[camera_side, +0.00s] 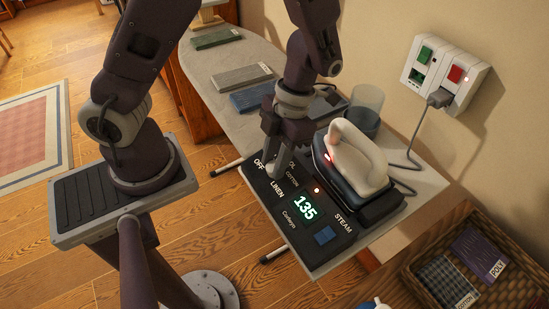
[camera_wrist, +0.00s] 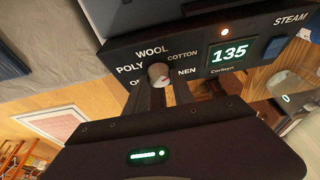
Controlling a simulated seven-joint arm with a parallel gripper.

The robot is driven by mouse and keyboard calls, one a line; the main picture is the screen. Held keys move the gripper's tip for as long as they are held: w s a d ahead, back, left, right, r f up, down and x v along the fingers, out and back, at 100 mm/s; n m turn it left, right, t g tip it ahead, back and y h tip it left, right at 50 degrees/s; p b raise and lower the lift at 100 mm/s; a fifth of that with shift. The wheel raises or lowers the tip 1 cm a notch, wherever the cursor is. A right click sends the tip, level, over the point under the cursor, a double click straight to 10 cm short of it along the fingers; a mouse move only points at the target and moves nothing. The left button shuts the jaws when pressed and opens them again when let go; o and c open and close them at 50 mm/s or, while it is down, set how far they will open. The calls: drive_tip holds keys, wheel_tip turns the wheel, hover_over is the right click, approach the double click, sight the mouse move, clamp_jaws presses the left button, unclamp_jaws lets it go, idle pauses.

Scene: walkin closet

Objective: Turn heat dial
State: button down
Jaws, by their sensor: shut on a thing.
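The heat dial (camera_wrist: 158,74) is a small pale knob on the dark control panel (camera_side: 318,246) of the iron's base. Labels ring it: POLY, WOOL, COTTON, and OFF and LINEN, which are partly covered in the wrist view. A small reddish mark shows on the knob's face, towards its right side. My gripper (camera_side: 268,165) reaches down over the panel, between OFF and COTTON, and is shut on the dial; it also shows in the wrist view (camera_wrist: 162,92). The fingers hide most of the dial in the side view. The display (camera_side: 304,207) reads 135.
The iron (camera_side: 357,157) rests on its base right beside my gripper. A blue button (camera_side: 324,235) sits by STEAM. A clear cup (camera_side: 366,108) and folded cloths (camera_side: 243,77) are on the board behind. A cord runs to the wall outlet (camera_side: 441,75). A wicker basket (camera_side: 420,262) stands at lower right.

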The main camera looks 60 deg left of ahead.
drive_tip(key=c, duration=1.1)
unclamp_jaws()
drive_tip(key=v, duration=0.7)
